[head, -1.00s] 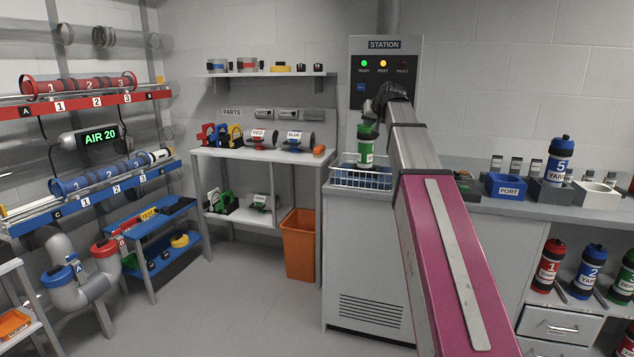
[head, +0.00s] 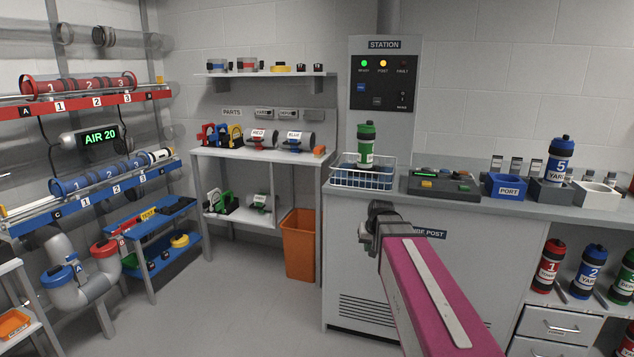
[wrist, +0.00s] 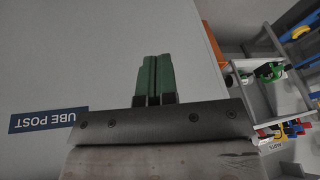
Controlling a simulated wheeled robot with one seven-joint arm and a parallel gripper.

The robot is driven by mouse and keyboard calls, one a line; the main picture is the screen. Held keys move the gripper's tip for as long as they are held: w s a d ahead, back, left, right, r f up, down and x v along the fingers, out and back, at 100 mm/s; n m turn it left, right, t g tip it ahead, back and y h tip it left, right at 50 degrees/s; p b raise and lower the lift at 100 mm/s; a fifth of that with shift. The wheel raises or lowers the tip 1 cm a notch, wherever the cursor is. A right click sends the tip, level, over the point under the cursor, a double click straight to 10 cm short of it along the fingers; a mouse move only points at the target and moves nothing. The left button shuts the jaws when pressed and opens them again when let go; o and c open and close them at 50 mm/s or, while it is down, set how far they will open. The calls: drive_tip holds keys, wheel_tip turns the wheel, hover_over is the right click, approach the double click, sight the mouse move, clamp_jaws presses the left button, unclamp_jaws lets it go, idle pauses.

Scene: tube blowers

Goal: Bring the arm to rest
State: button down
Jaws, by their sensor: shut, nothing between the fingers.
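My gripper (head: 377,215) is low in front of the white station cabinet, below the counter edge, with my pink arm running back to the lower right. In the wrist view the green fingers (wrist: 153,78) are together and hold nothing. The cabinet front (wrist: 90,50) fills the left of that view, with a blue sign reading "UBE POST" (wrist: 48,118). A green-labelled canister (head: 366,145) stands upright at the white wire basket (head: 361,179) on the counter, apart from my gripper.
The station panel (head: 385,88) shows green and yellow lights lit. A dark control box (head: 440,184) and a blue PORT tray (head: 505,187) sit on the counter. An orange bin (head: 300,245) stands left of the cabinet. The floor (head: 230,300) at left is clear.

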drive_tip(key=s+f+g+h, duration=0.1)
drive_tip(key=s+f+g, duration=0.2)
drive_tip(key=s+f, duration=1.1)
drive_tip(key=s, duration=0.3)
drive_tip(key=shift+d+f+g, duration=0.2)
drive_tip(key=shift+d+g, duration=0.1)
drive_tip(key=shift+g, duration=0.1)
